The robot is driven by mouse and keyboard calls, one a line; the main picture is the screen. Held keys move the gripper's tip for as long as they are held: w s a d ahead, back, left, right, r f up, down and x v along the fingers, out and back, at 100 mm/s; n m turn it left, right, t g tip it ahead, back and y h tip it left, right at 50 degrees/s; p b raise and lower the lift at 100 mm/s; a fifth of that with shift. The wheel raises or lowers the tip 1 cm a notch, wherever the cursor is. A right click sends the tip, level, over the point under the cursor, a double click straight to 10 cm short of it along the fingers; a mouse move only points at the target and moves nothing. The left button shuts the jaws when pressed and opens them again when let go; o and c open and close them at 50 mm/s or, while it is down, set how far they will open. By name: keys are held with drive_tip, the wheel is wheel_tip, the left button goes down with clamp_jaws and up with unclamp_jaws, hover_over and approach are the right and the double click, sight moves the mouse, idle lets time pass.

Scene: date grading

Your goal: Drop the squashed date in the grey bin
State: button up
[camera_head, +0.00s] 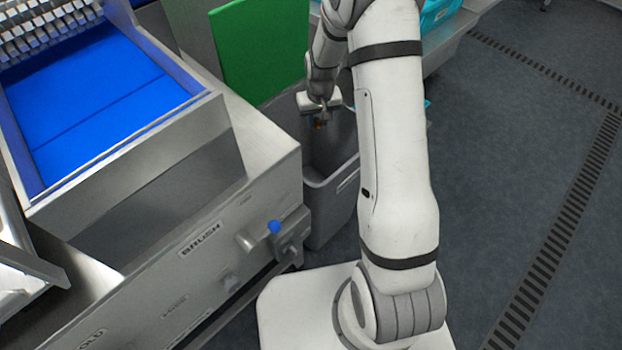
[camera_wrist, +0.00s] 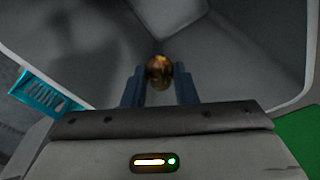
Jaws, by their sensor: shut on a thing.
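My gripper (camera_head: 320,117) is over the open top of the grey bin (camera_head: 331,196), which stands on the floor beside the metal machine. In the wrist view my gripper (camera_wrist: 160,88) is shut on a brown, glossy date (camera_wrist: 159,71), held between its two blue-grey fingers. Whether the date is squashed is hard to tell at this size. The inside of the grey bin (camera_wrist: 225,45) fills most of the wrist view behind the date. In the head view the date is only a small brownish spot at the fingertips.
The metal machine with a blue belt (camera_head: 95,95) takes up the left side. A green panel (camera_head: 260,48) stands behind the bin. A teal crate (camera_head: 436,14) is at the top. Open dark floor (camera_head: 520,150) lies to the right.

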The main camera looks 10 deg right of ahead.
drive_tip(key=o, duration=0.8)
drive_tip(key=shift+s+r+p, duration=0.25)
drive_tip(key=shift+r+p, duration=0.15)
drive_tip(key=shift+r, duration=1.55)
drive_tip(key=shift+s+r+p, duration=0.2)
drive_tip(key=shift+r+p, duration=0.2)
drive_tip(key=shift+r, duration=1.55)
